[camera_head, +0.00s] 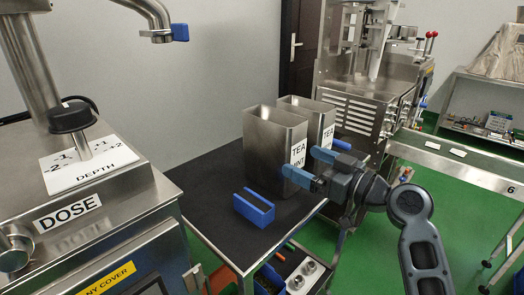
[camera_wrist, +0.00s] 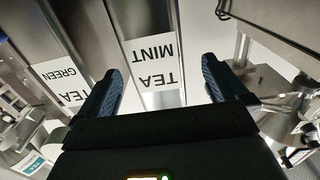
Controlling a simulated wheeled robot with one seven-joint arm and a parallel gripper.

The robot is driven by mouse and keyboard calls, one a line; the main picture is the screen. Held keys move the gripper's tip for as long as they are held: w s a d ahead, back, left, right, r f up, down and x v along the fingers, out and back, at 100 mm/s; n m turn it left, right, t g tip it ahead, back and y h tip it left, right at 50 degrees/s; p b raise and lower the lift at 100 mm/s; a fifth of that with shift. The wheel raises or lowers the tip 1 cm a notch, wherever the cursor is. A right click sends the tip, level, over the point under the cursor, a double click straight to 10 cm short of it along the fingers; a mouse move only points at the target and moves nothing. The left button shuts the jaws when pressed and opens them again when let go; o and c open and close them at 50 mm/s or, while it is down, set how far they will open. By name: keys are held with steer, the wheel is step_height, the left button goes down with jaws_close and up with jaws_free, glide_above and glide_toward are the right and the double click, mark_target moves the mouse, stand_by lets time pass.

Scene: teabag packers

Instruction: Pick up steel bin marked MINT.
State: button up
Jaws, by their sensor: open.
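The steel bin marked MINT (camera_head: 265,150) is a tall, open-topped box standing upright on a black-topped table (camera_head: 205,205). Its white TEA MINT label faces my gripper and is partly covered in the head view. In the wrist view the label (camera_wrist: 152,62) appears upside down between my fingers. My gripper (camera_head: 302,163) is open, with blue fingers level with the bin's labelled side; they also show in the wrist view (camera_wrist: 161,66). I cannot tell whether the fingers touch the bin.
A second steel bin (camera_head: 312,107) stands close behind; its label reads TEA GREEN in the wrist view (camera_wrist: 62,82). A blue bracket (camera_head: 253,207) lies on the table in front. A DOSE machine (camera_head: 100,225) stands at left, another steel machine (camera_head: 360,105) behind right.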

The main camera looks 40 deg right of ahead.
mark_target(297, 156)
steer(key=shift+w+r+p, duration=0.15)
steer(key=shift+w+p, duration=0.2)
steer(key=shift+w, duration=1.3)
steer(key=w, duration=0.2)
steer(key=w+p, duration=0.1)
steer(key=w, duration=0.1)
steer(key=shift+w+d+r, duration=0.1)
steer(key=shift+w+d, duration=0.05)
steer(key=shift+d, duration=0.05)
steer(key=shift+w, duration=0.45)
steer(key=shift+c, duration=0.5)
steer(key=c, duration=1)
steer(key=shift+o, duration=0.2)
